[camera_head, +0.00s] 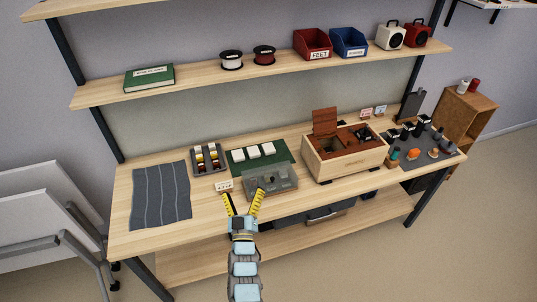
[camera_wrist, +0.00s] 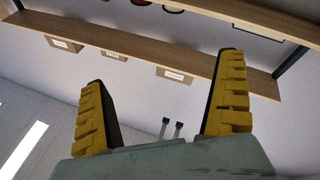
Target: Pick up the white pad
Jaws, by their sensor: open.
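Three white pads stand in a row on a dark green mat (camera_head: 283,157) on the workbench: a left pad (camera_head: 238,156), a middle pad (camera_head: 253,152) and a right pad (camera_head: 268,148). My gripper (camera_head: 243,200) is open and empty, its yellow fingers spread, in front of the bench's near edge and nearer than the pads. In the wrist view my gripper (camera_wrist: 165,100) points up toward shelves and ceiling. No pad shows there.
A clear grey box (camera_head: 270,182) lies between my gripper and the mat. A divided tray (camera_head: 208,160) and a grey cloth (camera_head: 161,195) are at left. A wooden box with an open lid (camera_head: 345,160) is at right. A shelf (camera_head: 200,84) runs above.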

